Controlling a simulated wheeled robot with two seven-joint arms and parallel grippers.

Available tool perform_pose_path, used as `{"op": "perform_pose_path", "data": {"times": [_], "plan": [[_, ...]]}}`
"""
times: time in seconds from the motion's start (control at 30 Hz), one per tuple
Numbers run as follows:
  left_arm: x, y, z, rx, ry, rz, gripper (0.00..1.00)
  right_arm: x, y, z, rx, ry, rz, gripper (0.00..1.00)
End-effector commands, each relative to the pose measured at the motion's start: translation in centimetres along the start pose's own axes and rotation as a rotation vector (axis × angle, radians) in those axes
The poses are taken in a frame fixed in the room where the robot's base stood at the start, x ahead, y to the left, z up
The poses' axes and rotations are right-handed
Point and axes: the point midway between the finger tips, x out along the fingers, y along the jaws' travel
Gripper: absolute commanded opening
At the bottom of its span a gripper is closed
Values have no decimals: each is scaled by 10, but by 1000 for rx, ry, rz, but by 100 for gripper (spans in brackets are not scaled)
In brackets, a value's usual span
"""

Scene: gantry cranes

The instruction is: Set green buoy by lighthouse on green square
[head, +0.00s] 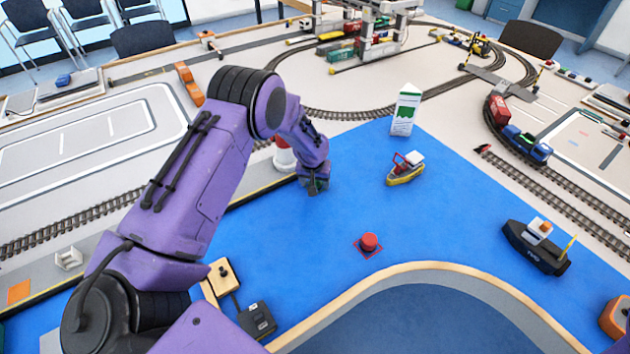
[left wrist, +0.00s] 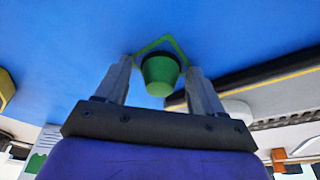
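The green buoy (left wrist: 160,76) is between the two fingers of my left gripper (left wrist: 160,66), with narrow gaps showing on both sides. The green square (left wrist: 172,41) is an outline on the blue surface, right at the buoy's dark base; the buoy appears to stand within it. In the head view my left gripper (head: 314,187) is low over the blue water and mostly hides the buoy. The red and white lighthouse (head: 284,154) stands just left of it, partly hidden by my arm. My right gripper is not in view.
A red buoy (head: 369,242) sits on a red square to the right. A yellow and red boat (head: 405,168), a black tug (head: 537,245) and a green-white milk-carton-like block (head: 405,110) stand farther right. Blue surface between them is clear.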

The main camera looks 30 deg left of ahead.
Motion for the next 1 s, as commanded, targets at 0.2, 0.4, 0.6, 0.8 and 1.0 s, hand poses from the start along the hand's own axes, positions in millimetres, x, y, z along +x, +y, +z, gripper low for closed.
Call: {"op": "perform_pose_path", "data": {"times": [0.2,0.4,0.6,0.8,1.0], "plan": [[-2,0,-1,-1,1,0,68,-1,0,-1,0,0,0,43],[-34,1,-3,0,4,2,68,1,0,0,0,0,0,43],[-86,1,-2,0,4,2,68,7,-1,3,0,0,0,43],[-119,0,-2,-2,2,1,68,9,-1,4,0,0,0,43],[-125,0,-1,-1,-1,0,68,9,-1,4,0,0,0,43]]}}
